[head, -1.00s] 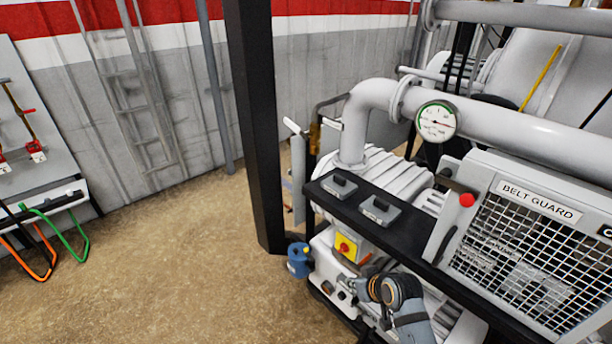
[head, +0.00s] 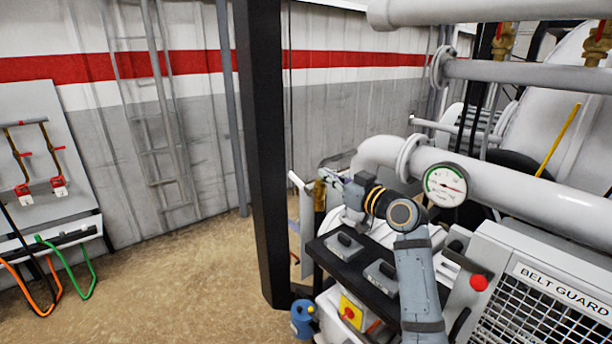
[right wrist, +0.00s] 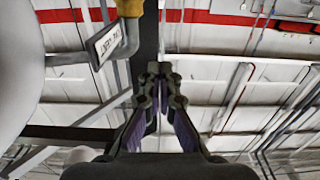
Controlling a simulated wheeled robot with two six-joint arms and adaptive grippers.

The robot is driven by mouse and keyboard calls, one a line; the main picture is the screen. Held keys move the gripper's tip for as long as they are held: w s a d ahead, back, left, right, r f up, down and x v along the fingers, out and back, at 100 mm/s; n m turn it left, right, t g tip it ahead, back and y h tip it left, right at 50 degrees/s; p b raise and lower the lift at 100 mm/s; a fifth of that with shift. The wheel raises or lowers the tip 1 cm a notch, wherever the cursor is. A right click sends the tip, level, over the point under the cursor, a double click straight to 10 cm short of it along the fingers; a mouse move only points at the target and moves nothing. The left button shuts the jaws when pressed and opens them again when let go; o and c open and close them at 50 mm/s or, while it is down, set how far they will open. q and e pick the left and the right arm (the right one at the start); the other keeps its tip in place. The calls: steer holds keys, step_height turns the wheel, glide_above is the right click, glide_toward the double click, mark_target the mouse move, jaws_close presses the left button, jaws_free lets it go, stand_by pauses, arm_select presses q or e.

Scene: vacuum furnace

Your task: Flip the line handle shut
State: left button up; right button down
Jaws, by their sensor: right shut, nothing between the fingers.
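The line valve shows as a brass body (head: 320,194) beside the dark post, partly hidden by my right gripper. A pale bar (head: 299,182) sticks out to its left. In the right wrist view, the brass part (right wrist: 130,7) is at the top edge, with a grey bent handle (right wrist: 129,42) carrying a lettered white tag below it. My right gripper (head: 332,175) is shut and empty, close to the valve in the head view. In the right wrist view its fingers (right wrist: 158,72) are together, to the right of the handle and apart from it in the picture. My left gripper is not in view.
A dark post (head: 262,150) stands left of the valve. A thick white pipe with a gauge (head: 445,185) runs right of my right arm. A black shelf (head: 330,259) and belt guard (head: 550,290) lie below. The floor at left is clear.

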steer(key=x, duration=0.4)
glide_above(302, 182)
steer(key=s, duration=0.1)
steer(key=shift+d+f, duration=0.1)
steer(key=shift+d, duration=0.35)
steer(key=f, duration=0.1)
steer(key=a+f+b, duration=0.1)
steer(key=shift+w+f, duration=0.2)
steer(key=shift+f, duration=0.05)
steer(key=shift+f+b, duration=0.35)
steer(key=shift+b, duration=0.05)
steer(key=shift+w+d+f, duration=0.1)
steer(key=shift+w+f, duration=0.1)
steer(key=shift+f, duration=0.1)
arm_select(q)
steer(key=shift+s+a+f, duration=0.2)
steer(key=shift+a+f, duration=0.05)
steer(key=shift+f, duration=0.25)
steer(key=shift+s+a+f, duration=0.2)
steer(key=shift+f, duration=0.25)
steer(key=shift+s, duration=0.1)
